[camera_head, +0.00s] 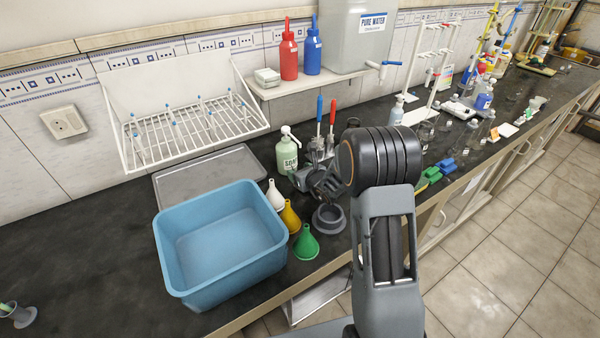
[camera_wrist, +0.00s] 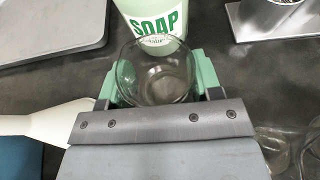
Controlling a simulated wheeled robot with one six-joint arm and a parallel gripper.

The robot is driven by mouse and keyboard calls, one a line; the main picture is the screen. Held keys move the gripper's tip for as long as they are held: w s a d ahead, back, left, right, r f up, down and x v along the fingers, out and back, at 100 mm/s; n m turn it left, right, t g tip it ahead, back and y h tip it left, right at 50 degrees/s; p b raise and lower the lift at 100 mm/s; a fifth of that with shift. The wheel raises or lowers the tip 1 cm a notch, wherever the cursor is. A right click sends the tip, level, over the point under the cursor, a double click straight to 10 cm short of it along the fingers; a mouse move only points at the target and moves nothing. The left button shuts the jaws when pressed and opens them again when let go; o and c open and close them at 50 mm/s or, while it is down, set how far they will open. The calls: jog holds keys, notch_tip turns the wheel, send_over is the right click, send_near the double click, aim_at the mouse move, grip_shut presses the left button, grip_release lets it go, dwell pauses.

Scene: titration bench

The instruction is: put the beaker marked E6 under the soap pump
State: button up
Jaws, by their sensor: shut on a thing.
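A clear glass beaker (camera_wrist: 158,88) shows upright between the green fingers of my gripper (camera_wrist: 160,82) in the wrist view. My gripper is shut on it. I cannot read a mark E6 on the glass. The pale green soap pump bottle (camera_wrist: 150,14) stands just beyond the beaker, and its lower part shows through or behind the rim. Its pump head is out of the wrist view. In the head view the soap bottle (camera_head: 287,155) stands upright with a white pump, left of my arm, which hides most of my gripper and the beaker.
A blue basin (camera_head: 222,240), a white funnel (camera_head: 275,195), a yellow funnel (camera_head: 290,216) and a green funnel (camera_head: 306,243) stand left of my gripper. A grey tray (camera_head: 180,177) lies behind the basin. Clear glassware (camera_wrist: 308,155) is at lower right in the wrist view.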

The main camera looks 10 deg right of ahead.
jog(key=shift+f, duration=0.15)
jog(key=o, duration=1)
jog(key=shift+c, duration=0.2)
jog(key=shift+r+p, duration=0.3)
jog(key=shift+r, duration=0.05)
jog(key=v, duration=1.2)
jog(key=shift+b, duration=0.45)
